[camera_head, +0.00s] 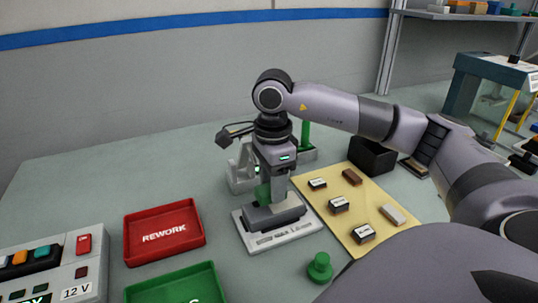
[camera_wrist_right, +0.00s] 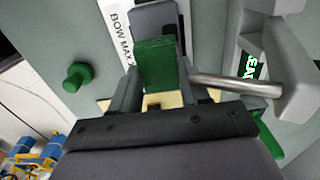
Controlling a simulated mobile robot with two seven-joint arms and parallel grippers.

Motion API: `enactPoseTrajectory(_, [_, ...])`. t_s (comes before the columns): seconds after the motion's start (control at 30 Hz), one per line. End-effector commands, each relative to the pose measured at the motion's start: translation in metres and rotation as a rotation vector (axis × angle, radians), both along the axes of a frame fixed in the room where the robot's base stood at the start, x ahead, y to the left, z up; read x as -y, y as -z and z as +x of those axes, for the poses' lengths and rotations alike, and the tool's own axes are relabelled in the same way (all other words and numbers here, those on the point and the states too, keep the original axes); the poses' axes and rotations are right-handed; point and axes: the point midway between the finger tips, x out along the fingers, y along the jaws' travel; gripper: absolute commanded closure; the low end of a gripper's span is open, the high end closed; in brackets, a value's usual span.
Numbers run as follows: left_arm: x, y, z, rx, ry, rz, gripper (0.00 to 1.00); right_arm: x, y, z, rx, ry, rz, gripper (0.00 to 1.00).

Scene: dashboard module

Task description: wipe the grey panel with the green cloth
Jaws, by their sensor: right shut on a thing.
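My right gripper (camera_head: 268,188) reaches in from the right and points down over the work fixture. It is shut on the green cloth (camera_head: 263,196), which also shows between the fingers in the right wrist view (camera_wrist_right: 155,64). The grey panel (camera_head: 273,214) is a dark block on a white lettered base plate (camera_head: 288,237), directly below the gripper. In the wrist view the panel (camera_wrist_right: 154,18) lies just beyond the cloth. The cloth is at or just above the panel; I cannot tell whether they touch. My left gripper is not in view.
A red REWORK tray (camera_head: 134,242) and a green tray (camera_head: 135,294) lie left. A green knob (camera_head: 320,268) stands in front. A yellow mat (camera_head: 350,207) with several small blocks lies right, a black bin (camera_head: 373,157) behind it. A grey clamp (camera_head: 240,178) stands close behind the gripper.

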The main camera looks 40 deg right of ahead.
Motion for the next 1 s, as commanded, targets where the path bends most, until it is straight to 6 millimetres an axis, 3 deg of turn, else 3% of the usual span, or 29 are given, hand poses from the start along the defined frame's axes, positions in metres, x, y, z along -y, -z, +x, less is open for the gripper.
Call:
enactPoseTrajectory(0.5, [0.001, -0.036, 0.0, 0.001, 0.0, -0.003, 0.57, 0.0, -0.049, -0.002, 0.003, 0.006, 0.001, 0.79])
enactPoseTrajectory(1.0, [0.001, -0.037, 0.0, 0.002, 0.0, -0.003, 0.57, 0.0, -0.052, -0.002, 0.002, 0.007, 0.0, 0.79])
